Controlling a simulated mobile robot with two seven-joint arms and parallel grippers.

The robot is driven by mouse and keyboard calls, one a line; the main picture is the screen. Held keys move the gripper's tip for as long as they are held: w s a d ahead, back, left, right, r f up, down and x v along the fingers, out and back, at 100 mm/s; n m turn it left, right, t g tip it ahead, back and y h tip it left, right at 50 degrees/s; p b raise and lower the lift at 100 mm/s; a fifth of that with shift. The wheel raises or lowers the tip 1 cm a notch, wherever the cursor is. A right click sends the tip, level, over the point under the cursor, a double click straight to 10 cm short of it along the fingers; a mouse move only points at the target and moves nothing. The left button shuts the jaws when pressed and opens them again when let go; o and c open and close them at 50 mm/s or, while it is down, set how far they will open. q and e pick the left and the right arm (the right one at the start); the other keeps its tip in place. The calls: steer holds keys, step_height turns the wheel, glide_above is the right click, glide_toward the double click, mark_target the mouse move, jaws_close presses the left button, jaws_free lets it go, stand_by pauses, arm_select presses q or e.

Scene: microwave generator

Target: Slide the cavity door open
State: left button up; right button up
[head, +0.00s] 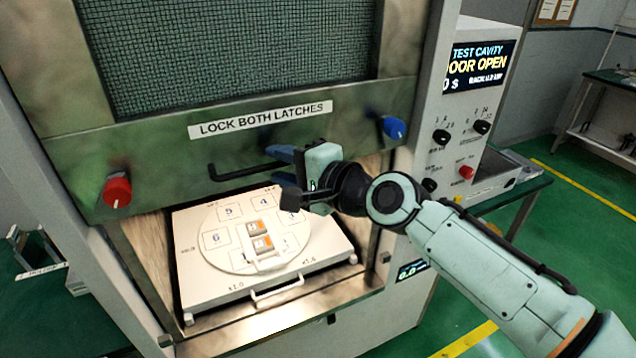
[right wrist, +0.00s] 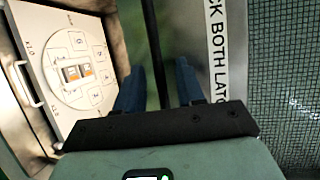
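The cavity door (head: 150,145), with a mesh window and a "LOCK BOTH LATCHES" label, stands raised, and the cavity shows open below its lower edge. Its black bar handle (head: 235,174) sticks out under the label. My right gripper (head: 279,165) is at the handle's right part. In the right wrist view, the handle (right wrist: 151,40) runs between the two blue fingers of the gripper (right wrist: 160,65). The fingers are apart, with a visible gap on the right side of the bar. Whether either finger touches it is unclear. My left gripper is out of view.
A white tray (head: 205,292) with a round numbered plate (head: 225,262) and orange-white items (head: 262,243) sits in the cavity. A red knob (head: 117,192) and blue knob (head: 394,128) flank the door label. The display (head: 478,66) reads "DOOR OPEN". Green floor lies right.

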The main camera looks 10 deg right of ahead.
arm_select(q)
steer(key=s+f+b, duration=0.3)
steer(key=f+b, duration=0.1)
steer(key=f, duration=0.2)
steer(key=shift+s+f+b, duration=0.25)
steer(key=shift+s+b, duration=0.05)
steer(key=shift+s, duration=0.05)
arm_select(e)
steer(key=v, duration=1.2)
steer(key=shift+a, duration=0.25)
steer(key=shift+s+f, duration=0.1)
steer(key=shift+f, duration=0.05)
